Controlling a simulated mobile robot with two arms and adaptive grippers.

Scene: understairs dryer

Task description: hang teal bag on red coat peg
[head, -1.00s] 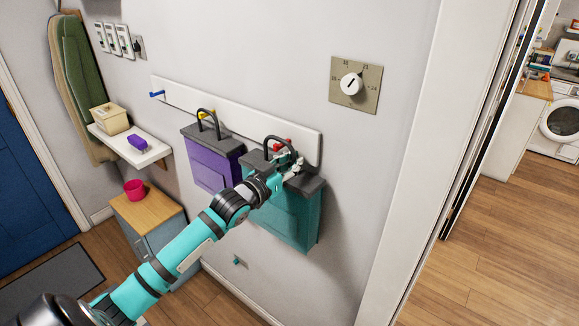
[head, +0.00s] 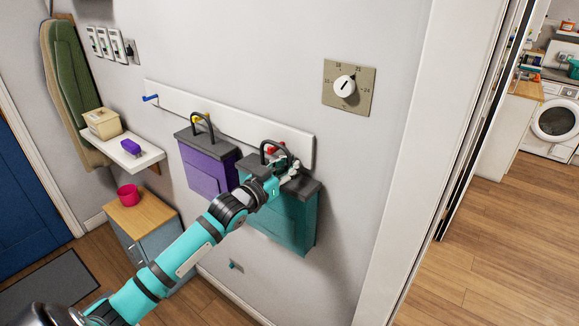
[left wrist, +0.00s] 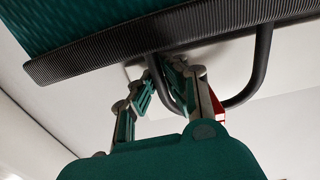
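The teal bag (head: 293,222) hangs upright against the wall below the right end of the white peg rail, its dark handle (head: 264,150) arching up. The red coat peg (head: 270,149) shows within the handle's loop; whether the handle bears on it I cannot tell. My left gripper (head: 287,166) is at the handle's right side. In the left wrist view its fingers (left wrist: 167,72) close in around one leg of the handle (left wrist: 262,65). Part of the red peg (left wrist: 217,108) shows behind a finger. My right gripper is not in view.
A purple bag (head: 207,172) hangs close on the left at the yellow peg (head: 200,118). A blue peg (head: 150,98) is free at the rail's left end. A dial plate (head: 349,88) is on the wall at upper right. A shelf (head: 148,158) juts out at left.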

